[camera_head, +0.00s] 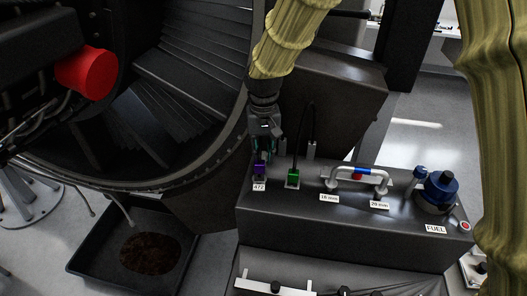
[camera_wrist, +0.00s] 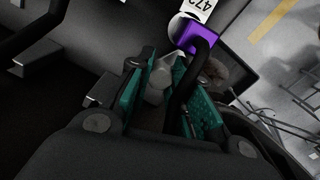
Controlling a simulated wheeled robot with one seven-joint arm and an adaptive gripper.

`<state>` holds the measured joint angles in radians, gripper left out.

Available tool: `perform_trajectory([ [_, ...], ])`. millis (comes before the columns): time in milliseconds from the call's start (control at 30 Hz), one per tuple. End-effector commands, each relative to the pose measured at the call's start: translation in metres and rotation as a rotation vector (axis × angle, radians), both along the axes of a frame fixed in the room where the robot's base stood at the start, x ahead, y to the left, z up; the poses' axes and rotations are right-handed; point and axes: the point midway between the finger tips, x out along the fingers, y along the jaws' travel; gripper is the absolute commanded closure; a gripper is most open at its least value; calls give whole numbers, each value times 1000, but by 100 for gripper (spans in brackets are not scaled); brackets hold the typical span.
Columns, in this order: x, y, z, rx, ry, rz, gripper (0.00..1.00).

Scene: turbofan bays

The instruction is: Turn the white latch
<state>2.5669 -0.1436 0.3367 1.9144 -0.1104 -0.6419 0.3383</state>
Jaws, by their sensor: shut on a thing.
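My gripper (camera_head: 263,150) is low over the left end of the dark console, at the purple connector (camera_head: 260,169). In the wrist view its teal-padded fingers (camera_wrist: 163,92) are closed around a pale grey piece (camera_wrist: 157,85), with a black cable running close along the right pad. I cannot tell whether the cable is pinched too. The purple connector (camera_wrist: 203,38), beside a 472 label, lies just beyond the fingertips. Whether the grey piece is the white latch is unclear. A white bar (camera_head: 275,287) with dark knobs shows at the console's lower front.
The engine casing (camera_head: 205,168) is close at left. A black tray (camera_head: 92,262) lies on the floor.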

Motion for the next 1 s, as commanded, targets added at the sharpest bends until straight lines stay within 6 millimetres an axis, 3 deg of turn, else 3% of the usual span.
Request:
perform_trajectory([
  [333, -1, -1, -1, -1, 4, 14, 100],
  [367, -1, -1, -1, -1, 4, 14, 74],
  [467, -1, -1, 0, -1, 3, 14, 56],
  [800, 0, 0, 1, -1, 1, 13, 56],
  [1000, 0, -1, 20, 0, -1, 12, 56],
])
